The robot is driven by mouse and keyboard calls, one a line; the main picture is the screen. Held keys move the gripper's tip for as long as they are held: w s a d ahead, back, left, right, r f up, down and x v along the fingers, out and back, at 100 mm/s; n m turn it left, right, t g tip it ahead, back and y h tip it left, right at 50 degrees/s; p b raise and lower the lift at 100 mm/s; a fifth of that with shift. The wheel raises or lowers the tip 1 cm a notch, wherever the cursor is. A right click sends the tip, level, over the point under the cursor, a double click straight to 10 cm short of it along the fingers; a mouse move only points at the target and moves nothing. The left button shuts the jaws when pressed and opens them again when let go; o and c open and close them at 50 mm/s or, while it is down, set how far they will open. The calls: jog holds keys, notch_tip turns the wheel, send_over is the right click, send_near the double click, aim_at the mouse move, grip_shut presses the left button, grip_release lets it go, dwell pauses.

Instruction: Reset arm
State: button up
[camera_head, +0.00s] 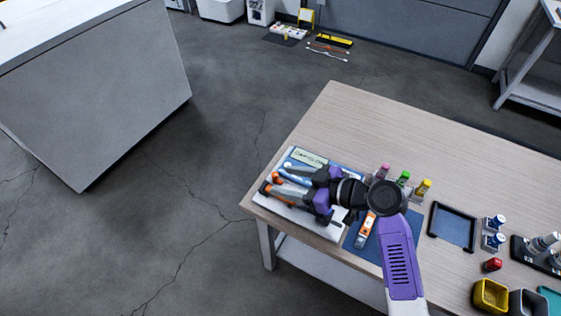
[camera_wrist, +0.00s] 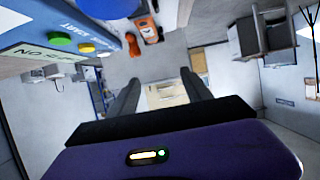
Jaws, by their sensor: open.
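My arm reaches over the wooden table (camera_head: 340,115) from its front side, and my gripper (camera_head: 272,182) points left above the white tray at the table's left corner. The two grey fingers stand apart, with orange and blue parts near their tips; I cannot tell whether these belong to the gripper or the tray. In the wrist view the dark fingers of my gripper (camera_wrist: 160,84) are spread, with nothing held between them. My gripper and arm hide part of the tray and the blue mat beside it.
Pink, green (camera_head: 403,178) and yellow (camera_head: 423,188) capped items stand behind my wrist. An orange device (camera_head: 366,229) lies on the blue mat. A dark-framed tray (camera_head: 453,228) and a yellow bin (camera_head: 490,295) are right. The table's back is clear.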

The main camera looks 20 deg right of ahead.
jog(key=w+d+r+m+t+h, duration=0.2)
jog(key=w+d+m+h, duration=0.1)
jog(key=d+m, duration=0.15)
jog(key=s+d+m+t+h, duration=0.2)
jog(key=s+d+m+h, duration=0.3)
jog(key=s, duration=0.4)
jog(key=s+a+r, duration=0.2)
jog(key=s+a, duration=0.1)
jog(key=s, duration=0.6)
jog(key=s+a+r+n, duration=0.1)
jog(key=s+a+r, duration=0.1)
jog(key=s, duration=0.8)
jog(key=s+a+r+n, duration=0.1)
jog(key=s+a+r, duration=0.2)
jog(key=s, duration=0.6)
jog(key=shift+s+a, duration=0.2)
jog(key=shift+a, duration=0.65)
